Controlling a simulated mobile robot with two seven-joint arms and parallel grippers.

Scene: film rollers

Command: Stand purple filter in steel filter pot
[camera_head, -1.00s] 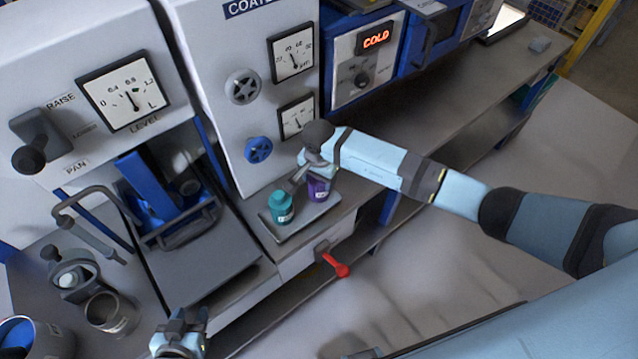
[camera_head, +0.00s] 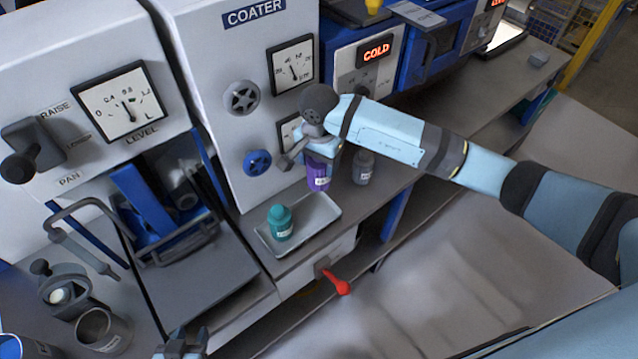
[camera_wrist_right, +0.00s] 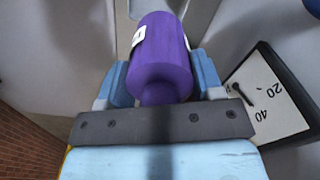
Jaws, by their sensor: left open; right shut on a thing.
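The purple filter (camera_head: 318,173) is a small purple bottle shape with a white label. My right gripper (camera_head: 312,152) is shut on it and holds it up above the back of the shallow tray; it fills the middle of the right wrist view (camera_wrist_right: 162,60) between the fingers. The steel filter pot appears to be the open grey metal cup (camera_head: 101,332) at the lower left, with a label on its side. My left gripper (camera_head: 183,345) is open at the bottom edge, right of this cup and partly cut off.
A teal bottle (camera_head: 281,224) stands on the shallow tray (camera_head: 318,215). A grey bottle (camera_head: 363,167) stands right of the tray. A lidded grey holder (camera_head: 65,292) sits behind the cup. A red lever (camera_head: 338,283) sticks out in front. The coater panel (camera_head: 228,100) rises behind.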

